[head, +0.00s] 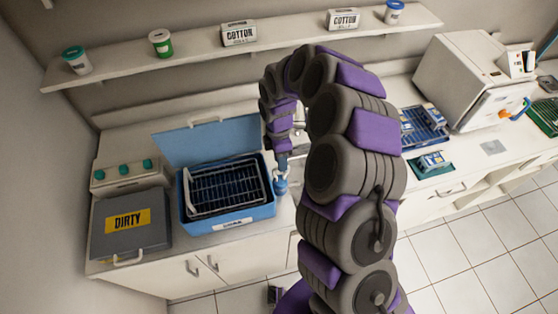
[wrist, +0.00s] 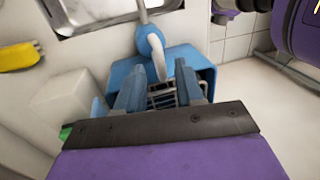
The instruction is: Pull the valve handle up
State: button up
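A blue rounded valve-like fitting (wrist: 150,40) with a pale lever or spout (wrist: 158,62) shows ahead of my gripper in the wrist view. I take this as the valve handle but cannot tell for sure. In the head view a blue fitting (head: 281,187) is at the right side of the blue tub (head: 235,222), just below my gripper (head: 283,160). In the wrist view my gripper (wrist: 160,82) has its two blue fingers spread apart. The pale piece reaches down toward the gap between them; contact cannot be told.
The tub holds a wire rack (head: 225,188), and its lid (head: 208,142) stands open behind. A grey "DIRTY" box (head: 130,240) is at left. A metal sink (wrist: 85,12) lies beyond the fitting. A white sterilizer (head: 460,85) and blue trays (head: 424,128) are at right. The tiled floor in front is clear.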

jog(key=shift+s+d+f, duration=0.15)
jog(key=shift+d+f, duration=0.25)
jog(key=shift+f, duration=0.15)
jog(key=shift+a, duration=0.75)
jog(key=shift+c, duration=1.1)
jog(key=shift+d, duration=0.2)
jog(key=c, duration=0.3)
jog(key=shift+d, duration=0.3)
grip_shut()
jog(key=shift+a, duration=0.15)
